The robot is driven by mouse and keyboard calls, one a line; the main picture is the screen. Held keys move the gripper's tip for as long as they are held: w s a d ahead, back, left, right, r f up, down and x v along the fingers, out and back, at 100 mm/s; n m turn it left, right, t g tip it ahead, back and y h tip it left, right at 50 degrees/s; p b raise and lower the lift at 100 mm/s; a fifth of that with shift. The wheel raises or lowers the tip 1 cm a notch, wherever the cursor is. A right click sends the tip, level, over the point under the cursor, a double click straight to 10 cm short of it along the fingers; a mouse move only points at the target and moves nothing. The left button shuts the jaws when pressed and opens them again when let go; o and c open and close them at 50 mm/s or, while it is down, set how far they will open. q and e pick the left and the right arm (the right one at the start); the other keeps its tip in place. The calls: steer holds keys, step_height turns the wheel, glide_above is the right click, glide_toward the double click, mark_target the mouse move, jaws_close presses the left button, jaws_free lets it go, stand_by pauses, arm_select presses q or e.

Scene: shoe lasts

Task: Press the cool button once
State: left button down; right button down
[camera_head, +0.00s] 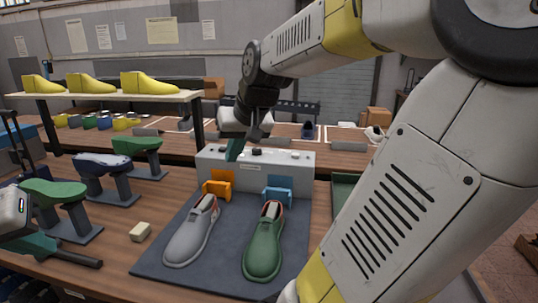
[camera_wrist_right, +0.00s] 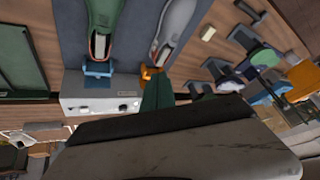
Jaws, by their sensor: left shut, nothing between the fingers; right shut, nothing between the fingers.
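A light grey control box (camera_head: 275,176) stands behind the dark mat, with a black knob (camera_head: 256,151) and small pale buttons (camera_head: 284,153) along its top edge. Its small label is unreadable, so I cannot tell which button is the cool one. My right gripper (camera_head: 233,151) is shut and empty, its teal fingers pointing down at the left part of the box's top. Contact with a button cannot be made out. The right wrist view shows the box (camera_wrist_right: 88,104) beside the shut fingers (camera_wrist_right: 157,88). My left gripper (camera_head: 62,254) is shut and empty at the lower left.
A grey shoe (camera_head: 190,236) and a green shoe (camera_head: 264,243) lie on the dark mat (camera_head: 225,278), with orange (camera_head: 220,186) and blue (camera_head: 278,190) holders behind them. Green and blue lasts stand on supports at left. A beige block (camera_head: 141,232) lies left of the mat.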

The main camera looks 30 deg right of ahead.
steer(key=w+d+f+m+h, duration=0.2)
steer(key=w+d+h, duration=0.1)
steer(key=w+d, duration=1.15)
steer(key=g+h, duration=0.2)
steer(key=h, duration=0.4)
glide_above(295, 154)
steer(key=shift+s+a+f+n, duration=0.15)
steer(key=shift+f+n, duration=0.15)
steer(key=shift+f, duration=0.6)
steer(key=shift+f, duration=4.4)
steer(key=shift+f, duration=0.1)
steer(key=shift+f, duration=0.3)
